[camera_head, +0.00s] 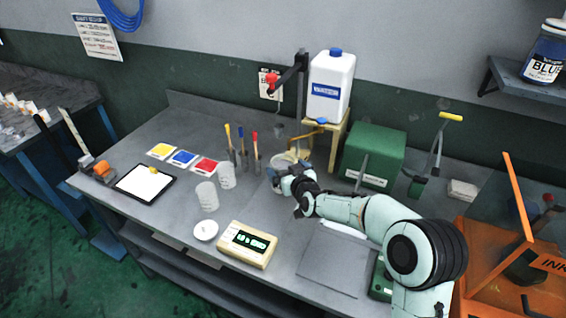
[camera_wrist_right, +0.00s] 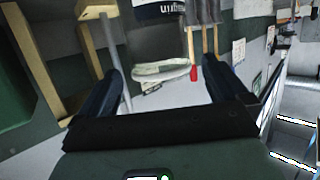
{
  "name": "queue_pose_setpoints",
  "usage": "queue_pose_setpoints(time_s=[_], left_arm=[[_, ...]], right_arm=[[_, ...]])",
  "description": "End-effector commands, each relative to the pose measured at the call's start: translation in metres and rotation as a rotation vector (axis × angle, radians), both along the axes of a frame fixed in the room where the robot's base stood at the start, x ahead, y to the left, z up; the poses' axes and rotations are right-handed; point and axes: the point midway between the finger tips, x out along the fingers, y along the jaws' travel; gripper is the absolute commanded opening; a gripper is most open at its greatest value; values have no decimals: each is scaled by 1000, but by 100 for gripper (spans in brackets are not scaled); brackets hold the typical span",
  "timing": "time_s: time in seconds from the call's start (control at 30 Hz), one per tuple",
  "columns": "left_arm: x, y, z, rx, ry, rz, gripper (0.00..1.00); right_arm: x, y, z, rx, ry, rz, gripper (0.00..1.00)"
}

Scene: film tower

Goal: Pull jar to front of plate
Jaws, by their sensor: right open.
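A pale, round-rimmed vessel (camera_head: 281,160), which looks like the jar, stands on the bench below the white jug's stand. My right gripper partly hides it in the head view. In the right wrist view its pale rim (camera_wrist_right: 160,72) shows between and beyond the two dark fingers. My right gripper (camera_head: 276,180) is open and close to the vessel; it also shows in the right wrist view (camera_wrist_right: 164,88). I cannot tell whether the fingers touch the vessel. I cannot make out a plate under it. My left gripper is not in view.
Two clear beakers (camera_head: 207,196) stand left of my gripper, with a white dish (camera_head: 205,230) and a scale (camera_head: 248,244) in front. Coloured-handled tools (camera_head: 243,150) stand behind. A white jug (camera_head: 331,88) and green box (camera_head: 372,155) stand at the back right.

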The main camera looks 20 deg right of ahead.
Motion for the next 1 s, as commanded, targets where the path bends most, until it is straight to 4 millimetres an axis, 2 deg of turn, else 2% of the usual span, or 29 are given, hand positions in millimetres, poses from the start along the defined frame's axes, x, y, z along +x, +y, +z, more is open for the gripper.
queue_pose_setpoints(time_s=[0.1,0.3,0.67,0.7,0.77,0.8,0.9,1.0], left_arm=[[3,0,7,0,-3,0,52],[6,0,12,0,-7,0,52],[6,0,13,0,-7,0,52],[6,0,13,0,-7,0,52],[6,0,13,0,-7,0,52],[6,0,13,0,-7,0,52],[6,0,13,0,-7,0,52],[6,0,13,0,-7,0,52]], right_arm=[[20,-1,-5,0,0,0,100],[37,-2,-11,0,1,0,100],[41,-3,-13,0,0,0,100],[41,-3,-13,0,0,0,94],[41,-3,-13,0,0,0,74],[41,-3,-13,0,0,0,61],[41,-3,-13,0,0,0,34],[41,-3,-13,1,0,0,34]])
